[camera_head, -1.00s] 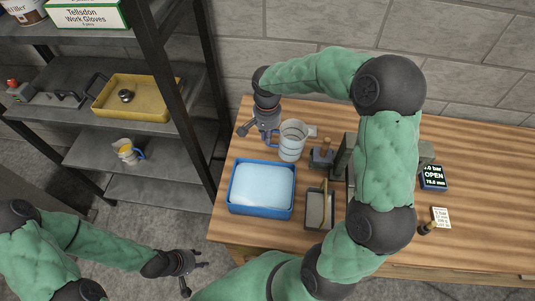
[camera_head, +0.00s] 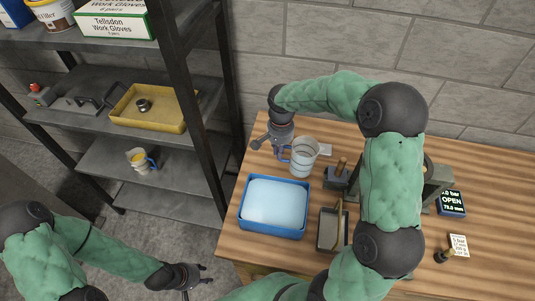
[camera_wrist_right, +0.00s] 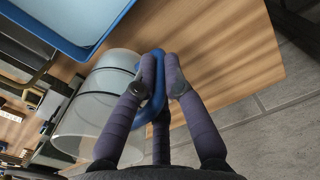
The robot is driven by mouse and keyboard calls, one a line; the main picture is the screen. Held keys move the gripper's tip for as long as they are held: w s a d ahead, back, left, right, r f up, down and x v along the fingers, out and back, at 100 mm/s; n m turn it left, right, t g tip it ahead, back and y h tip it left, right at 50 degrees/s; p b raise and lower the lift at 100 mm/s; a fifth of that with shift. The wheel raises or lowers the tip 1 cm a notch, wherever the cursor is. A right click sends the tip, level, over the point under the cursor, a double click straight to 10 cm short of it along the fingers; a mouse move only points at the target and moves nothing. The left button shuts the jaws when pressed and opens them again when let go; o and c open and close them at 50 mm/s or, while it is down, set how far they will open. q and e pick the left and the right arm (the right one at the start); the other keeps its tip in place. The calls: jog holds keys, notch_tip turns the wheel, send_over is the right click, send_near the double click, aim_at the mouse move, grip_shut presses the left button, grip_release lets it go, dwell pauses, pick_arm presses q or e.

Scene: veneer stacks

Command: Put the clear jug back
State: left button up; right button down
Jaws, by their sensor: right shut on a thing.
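The clear jug (camera_head: 305,158) stands upright on the wooden bench, behind the blue tray. Its blue handle points left, towards my right gripper (camera_head: 279,146). In the right wrist view the clear jug (camera_wrist_right: 97,110) lies left of the fingers, and my right gripper (camera_wrist_right: 160,72) is shut on the blue handle (camera_wrist_right: 153,100). My left gripper (camera_head: 197,279) hangs low at the bottom of the head view, away from the bench and empty; its fingers are partly cut off by the frame edge but look spread.
A blue tray (camera_head: 242,213) with pale contents is in front of the jug. A press-like tool (camera_head: 338,177) and a metal pan (camera_head: 332,232) are to its right. The shelf rack holds a yellow tray (camera_head: 150,120) and a small jug with a blue handle (camera_head: 141,160).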

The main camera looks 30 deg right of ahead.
jog(key=w+f, duration=0.3)
jog(key=w+f+b, duration=0.1)
jog(key=w+f, duration=0.2)
jog(key=f, duration=0.1)
jog(key=w+a+f, duration=0.1)
jog(key=w+f, duration=0.2)
jog(key=shift+a+f, duration=0.1)
jog(key=shift+f, duration=0.15)
jog(key=c, duration=1.3)
grip_release()
jog(key=shift+f, duration=0.15)
notch_tip(320, 180, up, 11)
jog(key=shift+s+a+f+p, duration=0.1)
jog(key=shift+p, duration=0.4)
jog(key=shift+a+f, duration=0.1)
